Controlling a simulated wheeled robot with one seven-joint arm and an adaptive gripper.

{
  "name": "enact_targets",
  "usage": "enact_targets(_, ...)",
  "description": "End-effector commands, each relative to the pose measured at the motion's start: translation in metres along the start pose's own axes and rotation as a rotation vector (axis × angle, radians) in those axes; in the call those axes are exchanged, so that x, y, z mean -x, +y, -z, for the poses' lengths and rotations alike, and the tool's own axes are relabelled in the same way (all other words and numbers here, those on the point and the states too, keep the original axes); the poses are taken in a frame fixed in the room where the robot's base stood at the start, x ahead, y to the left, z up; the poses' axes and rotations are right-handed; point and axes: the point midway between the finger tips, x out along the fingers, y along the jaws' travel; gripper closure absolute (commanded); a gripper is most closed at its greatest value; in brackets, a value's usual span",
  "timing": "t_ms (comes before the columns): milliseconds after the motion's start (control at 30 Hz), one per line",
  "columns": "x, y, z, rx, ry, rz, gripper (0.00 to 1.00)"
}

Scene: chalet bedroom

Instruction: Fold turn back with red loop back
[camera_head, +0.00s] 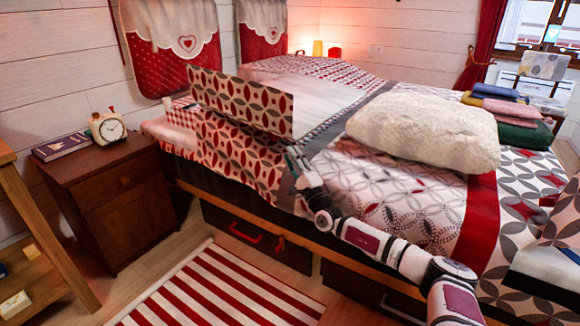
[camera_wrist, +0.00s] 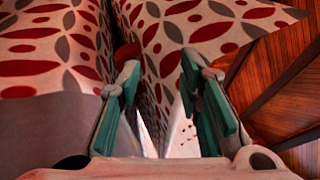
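The turn-back is a cream fabric panel with red and grey ovals (camera_head: 240,100). In the head view it stands raised along the near side of the bed, and matching fabric (camera_head: 235,155) hangs below it. The wrist view shows the patterned fabric (camera_wrist: 210,22) close ahead of my gripper (camera_wrist: 160,72). The two teal fingers are apart. A small red piece (camera_wrist: 127,52), possibly the red loop, shows by the left fingertip; I cannot tell whether it touches. In the head view my gripper (camera_head: 292,160) is at the panel's lower right.
The bed holds a fluffy cream pillow (camera_head: 425,128) and folded cloths (camera_head: 508,110). A dark nightstand (camera_head: 115,200) with a clock (camera_head: 108,128) and book (camera_head: 62,146) stands left. A striped rug (camera_head: 220,290) covers the floor. Drawers with a red handle (camera_head: 245,233) lie under the bed.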

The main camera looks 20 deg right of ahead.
Motion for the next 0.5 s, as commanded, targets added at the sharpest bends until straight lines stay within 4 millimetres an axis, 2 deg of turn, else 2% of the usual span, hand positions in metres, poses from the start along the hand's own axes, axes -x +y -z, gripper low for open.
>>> enact_targets(500, 0.016, 0.022, -0.005, 0.0, 0.0, 0.001, 0.67)
